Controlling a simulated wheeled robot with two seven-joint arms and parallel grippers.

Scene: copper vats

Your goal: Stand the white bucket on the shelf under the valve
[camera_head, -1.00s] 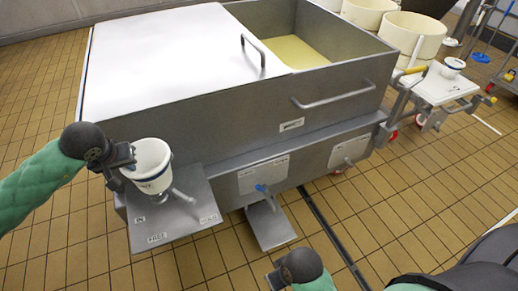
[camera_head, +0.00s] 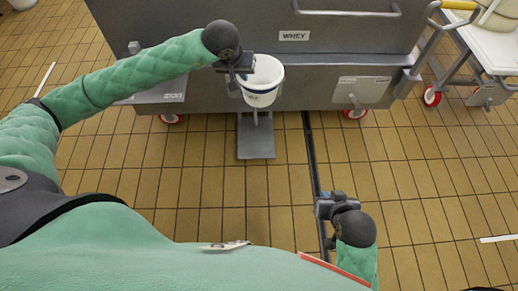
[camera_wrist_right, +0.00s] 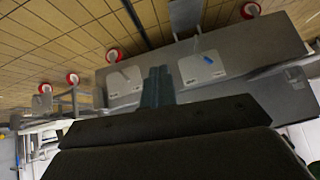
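The white bucket (camera_head: 262,82) with a dark blue rim line is upright in the head view, in front of the vat's side. My left gripper (camera_head: 241,70) is shut on its left side. The grey shelf (camera_head: 256,142) sticks out low from the vat, below the bucket in the picture; the bucket appears held above it. The bucket hides the valve in the head view. The valve's blue handle (camera_wrist_right: 208,60) shows in the right wrist view. My right gripper (camera_head: 323,208) is empty, low over the floor at right; its fingers (camera_wrist_right: 157,85) look closed together.
The steel vat (camera_head: 330,55) with a WHEY label and a bar handle stands on red wheels. A white-topped cart (camera_head: 495,50) stands at the right. A dark floor drain (camera_head: 313,160) runs right of the shelf. The tiled floor around is clear.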

